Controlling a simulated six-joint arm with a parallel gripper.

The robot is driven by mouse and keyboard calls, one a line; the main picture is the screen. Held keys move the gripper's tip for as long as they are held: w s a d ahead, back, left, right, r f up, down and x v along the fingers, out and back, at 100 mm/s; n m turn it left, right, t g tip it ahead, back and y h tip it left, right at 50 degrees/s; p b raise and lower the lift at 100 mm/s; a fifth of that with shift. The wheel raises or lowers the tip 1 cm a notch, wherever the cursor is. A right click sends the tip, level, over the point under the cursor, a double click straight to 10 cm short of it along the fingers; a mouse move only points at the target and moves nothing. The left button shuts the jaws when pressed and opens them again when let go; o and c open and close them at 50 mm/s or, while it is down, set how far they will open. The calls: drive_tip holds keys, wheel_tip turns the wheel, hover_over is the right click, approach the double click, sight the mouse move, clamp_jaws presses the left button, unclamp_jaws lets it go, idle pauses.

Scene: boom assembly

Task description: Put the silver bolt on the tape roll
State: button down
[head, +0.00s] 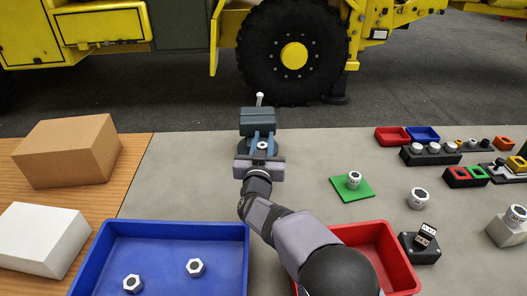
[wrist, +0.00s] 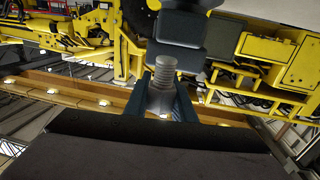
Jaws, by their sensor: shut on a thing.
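My gripper (head: 259,141) is above the grey table, with its blue fingers pointing away toward the back edge. It is shut on a silver bolt (wrist: 164,72). In the wrist view, the bolt's head sits between the fingers (wrist: 165,103) and its threaded shank points up in the picture. In the head view, only a small pale end of the bolt (head: 262,145) shows. A blue-grey vise (head: 257,113) is just beyond the fingers; its dark body (wrist: 181,25) also shows in the wrist view. I cannot make out a tape roll in either view.
A blue bin (head: 170,229) holding two hex nuts and a red bin (head: 398,252) stand in front. A green pad (head: 365,192) bears a silver part. Several small holders and parts crowd the right. Two boxes stand at left.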

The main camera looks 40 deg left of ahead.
wheel_tip(320, 180, down, 4)
drive_tip(key=shift+r, duration=0.15)
idle(0.3)
drive_tip(key=shift+f, duration=0.45)
drive_tip(key=shift+f+b, duration=0.2)
drive_tip(key=shift+b, duration=0.2)
drive_tip(key=c, duration=1.5)
unclamp_jaws()
drive_tip(key=shift+f, duration=0.15)
